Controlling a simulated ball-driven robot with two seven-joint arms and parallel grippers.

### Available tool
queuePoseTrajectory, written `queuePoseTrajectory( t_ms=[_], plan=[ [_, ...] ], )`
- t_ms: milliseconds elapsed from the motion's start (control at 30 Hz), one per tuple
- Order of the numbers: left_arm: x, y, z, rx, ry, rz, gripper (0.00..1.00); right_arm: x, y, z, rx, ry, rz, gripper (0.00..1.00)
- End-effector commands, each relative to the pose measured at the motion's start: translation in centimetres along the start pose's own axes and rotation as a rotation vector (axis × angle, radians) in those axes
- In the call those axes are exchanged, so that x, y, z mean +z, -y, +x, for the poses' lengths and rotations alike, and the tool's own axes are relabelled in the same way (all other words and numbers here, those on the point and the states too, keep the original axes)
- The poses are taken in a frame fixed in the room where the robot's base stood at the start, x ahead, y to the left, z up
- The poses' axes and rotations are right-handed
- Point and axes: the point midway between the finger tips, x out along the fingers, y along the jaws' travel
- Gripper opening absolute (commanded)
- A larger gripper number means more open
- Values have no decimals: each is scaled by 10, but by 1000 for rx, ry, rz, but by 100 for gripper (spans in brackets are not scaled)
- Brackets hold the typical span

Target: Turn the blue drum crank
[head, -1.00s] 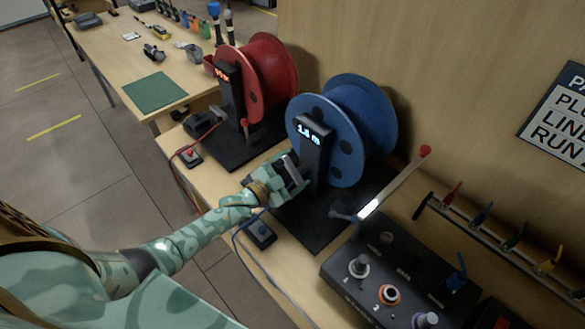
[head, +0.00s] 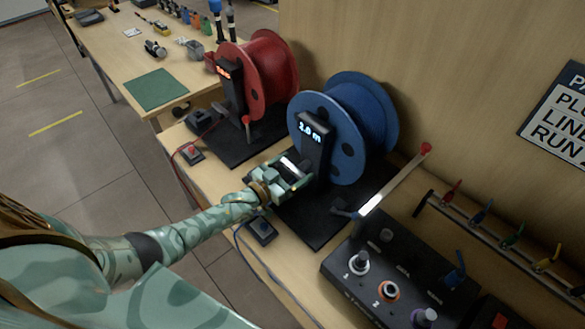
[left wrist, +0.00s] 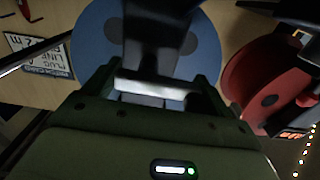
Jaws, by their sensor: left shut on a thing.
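The blue drum (head: 345,130) stands upright on a black base (head: 320,230) against the wooden wall. A dark post (head: 311,150) in front of it carries a lit display (head: 310,133) that seems to read 2.0 m. My left gripper (head: 292,174) is at the lower left of the post, shut on the crank (head: 289,167), which is mostly hidden by the fingers. In the left wrist view a pale bar of the crank (left wrist: 150,92) lies between the fingers, with the blue drum (left wrist: 95,40) behind. My right gripper is not in view.
A red drum (head: 270,70) on its own base stands behind to the left. A small box with a blue button (head: 262,230) sits close below my left wrist. A control box (head: 390,280) and a red-tipped lever (head: 395,180) stand to the right.

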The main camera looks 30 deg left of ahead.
Motion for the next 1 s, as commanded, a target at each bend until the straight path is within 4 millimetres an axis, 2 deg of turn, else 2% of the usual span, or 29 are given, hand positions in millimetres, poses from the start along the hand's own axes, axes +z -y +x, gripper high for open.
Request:
queuePoseTrajectory(
  t_ms=[500,533,567,867,1000],
  plan=[
    [3,-1,-1,2,6,-16,62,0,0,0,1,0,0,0],
    [3,-1,-1,2,6,-16,93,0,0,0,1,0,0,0],
    [3,-1,-1,2,6,-16,100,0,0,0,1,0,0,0],
    [-4,0,-1,1,2,-16,100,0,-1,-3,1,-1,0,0],
    [-28,0,-1,2,1,-14,100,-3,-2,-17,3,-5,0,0]
  ],
)
